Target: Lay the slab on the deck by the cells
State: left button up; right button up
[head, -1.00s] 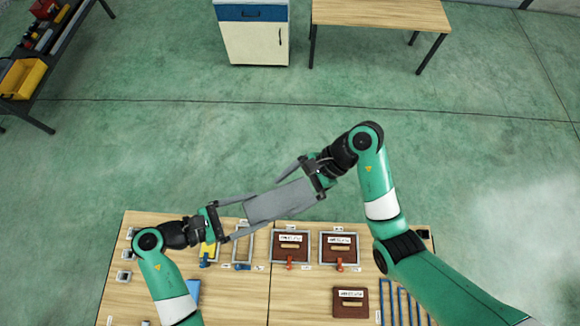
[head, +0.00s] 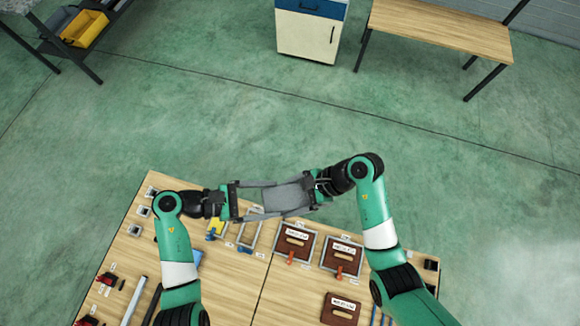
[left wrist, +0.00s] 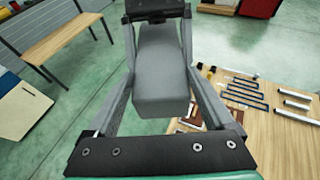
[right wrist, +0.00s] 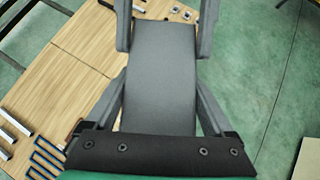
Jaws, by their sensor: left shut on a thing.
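The grey slab (head: 287,196) is held up in the air between my two grippers, above the far edge of the wooden worktop (head: 222,291). My left gripper (head: 272,199) is shut on the slab, with its fingers along the slab's two sides; the slab also shows in the left wrist view (left wrist: 163,95). My right gripper (right wrist: 165,30) has its fingers on both sides of the same slab (right wrist: 162,75). Whether they press on it cannot be told. Brown labelled blocks (head: 340,309) lie on the worktop, two of them in grey frames.
An empty grey frame (head: 250,232), a yellow piece (head: 216,226) and small grey square rings lie on the worktop. Blue bars (left wrist: 245,92) lie on it in the left wrist view. A cabinet (head: 308,32) and a bench (head: 440,30) stand beyond open floor.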

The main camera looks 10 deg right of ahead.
jog(key=c, duration=0.5)
pick_arm(q)
jog(key=o, duration=1.2)
jog(key=shift+c, duration=0.2)
pick_arm(e)
jog(key=shift+c, duration=0.9)
